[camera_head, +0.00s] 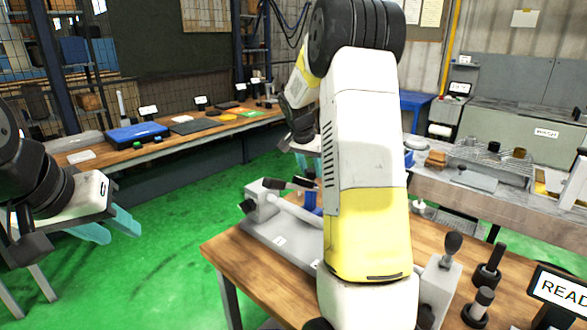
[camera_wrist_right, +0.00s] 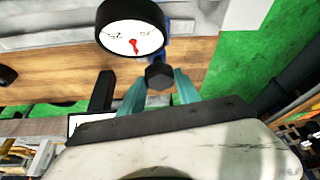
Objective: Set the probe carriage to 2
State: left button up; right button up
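A round white dial with a black rim and red needle (camera_wrist_right: 131,30) shows at the top of the right wrist view. Its needle points down between small marks too blurred to read surely. A blue part (camera_wrist_right: 181,27) sits behind it, and blue also shows on the grey bench fixture (camera_head: 285,238). A dark faceted knob (camera_wrist_right: 159,76) lies between the teal fingertips of my right gripper (camera_wrist_right: 160,80); whether they press on it is unclear. My right arm hides much of the fixture in the head view. My left gripper (camera_head: 110,226) is open and empty, over the floor.
The wooden bench (camera_head: 245,272) carries the fixture, a lever with a dark knob (camera_head: 452,244), dark posts (camera_head: 490,265) and a sign reading "READ" (camera_head: 562,290), cut off. A second bench with a blue case (camera_head: 136,133) stands behind at left. Green floor (camera_head: 170,265) is open between them.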

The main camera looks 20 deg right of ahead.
grip_shut()
jog(key=s+d, duration=0.7)
jog(key=s, duration=0.6)
jog(key=shift+d, duration=0.35)
jog(key=o, duration=0.7)
grip_release()
jog(key=v, duration=0.7)
jog(key=shift+a+r, duration=0.15)
jog(key=shift+r, duration=0.2)
